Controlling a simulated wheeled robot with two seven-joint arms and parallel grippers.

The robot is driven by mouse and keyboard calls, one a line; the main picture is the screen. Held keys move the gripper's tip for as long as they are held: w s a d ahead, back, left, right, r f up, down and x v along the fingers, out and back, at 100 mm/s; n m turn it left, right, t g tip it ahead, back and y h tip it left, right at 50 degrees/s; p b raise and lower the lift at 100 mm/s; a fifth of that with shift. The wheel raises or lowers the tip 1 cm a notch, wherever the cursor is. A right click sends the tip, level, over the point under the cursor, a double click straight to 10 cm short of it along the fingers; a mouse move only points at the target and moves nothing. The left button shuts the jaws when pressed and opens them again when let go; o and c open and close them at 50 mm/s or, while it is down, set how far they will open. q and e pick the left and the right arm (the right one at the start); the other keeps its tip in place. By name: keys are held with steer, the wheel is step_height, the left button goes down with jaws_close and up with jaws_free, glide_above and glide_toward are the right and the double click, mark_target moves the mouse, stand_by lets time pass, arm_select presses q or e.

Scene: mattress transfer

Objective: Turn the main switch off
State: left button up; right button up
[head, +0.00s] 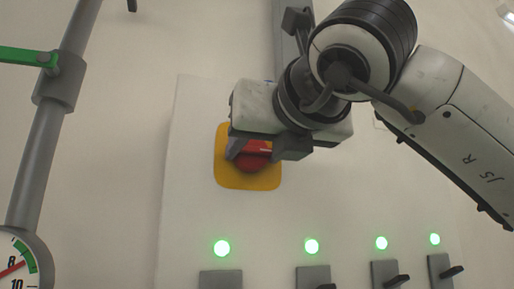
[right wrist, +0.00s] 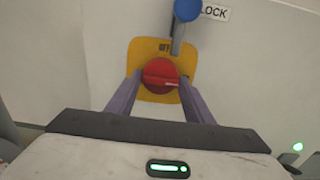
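The main switch is a red rotary knob (head: 252,160) on a yellow plate (head: 262,183) on a pale wall panel. In the right wrist view the red knob (right wrist: 160,76) has its grip bar lying horizontally, and the yellow plate (right wrist: 150,48) carries small partly legible lettering above it. My right gripper (head: 258,152) is in front of the plate. Contact cannot be made out. My left gripper is not in view.
A blue-ended lever (right wrist: 187,10) beside a LOCK label (right wrist: 216,13) is just above the plate. At left are a grey pipe (head: 47,130), green handle (head: 28,56) and gauge (head: 18,262).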

steer(key=c, duration=0.5)
steer(key=shift+c, duration=0.2)
steer(key=n+b, duration=0.1)
steer(key=n, duration=0.2)
steer(key=shift+d+n+b, duration=0.1)
steer(key=shift+n+b, duration=0.25)
steer(key=shift+n, duration=1.65)
steer(key=o, duration=1.1)
steer(key=shift+c, duration=0.2)
